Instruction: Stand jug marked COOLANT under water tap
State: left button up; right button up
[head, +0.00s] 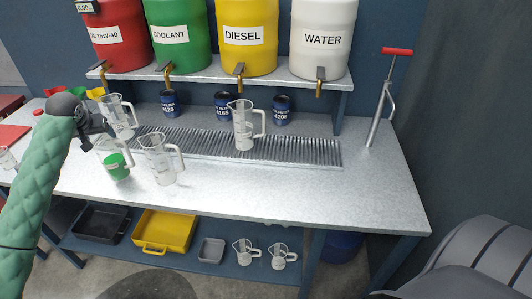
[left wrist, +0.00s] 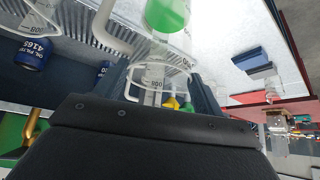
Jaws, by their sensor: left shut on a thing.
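A clear jug with green in its lower part (head: 117,167) is at the left of the bench; no COOLANT marking can be read on it. My left gripper (head: 97,137) is shut on its upper part. The jug's green part also shows beyond the fingers in the left wrist view (left wrist: 166,14). I cannot tell whether its base touches the bench. The water tap (head: 320,82) hangs from the white WATER drum (head: 323,40) at the right end of the shelf. The grating below that tap is empty. My right gripper is not in view.
Clear jugs stand beside the held one (head: 161,162), behind it (head: 121,118) and under the diesel tap (head: 244,127). The drip grating (head: 300,151) runs along the bench. Blue cans (head: 281,110) stand behind it. The bench's front right is clear.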

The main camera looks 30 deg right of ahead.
aim_at(314, 152)
jog(key=k+j+z, duration=0.2)
jog(key=k+j, duration=0.4)
jog(key=i+l+z, duration=0.15)
jog(key=z, duration=0.8)
jog(key=i+l, duration=0.2)
jog(key=i+z, duration=0.05)
jog(key=i, duration=0.05)
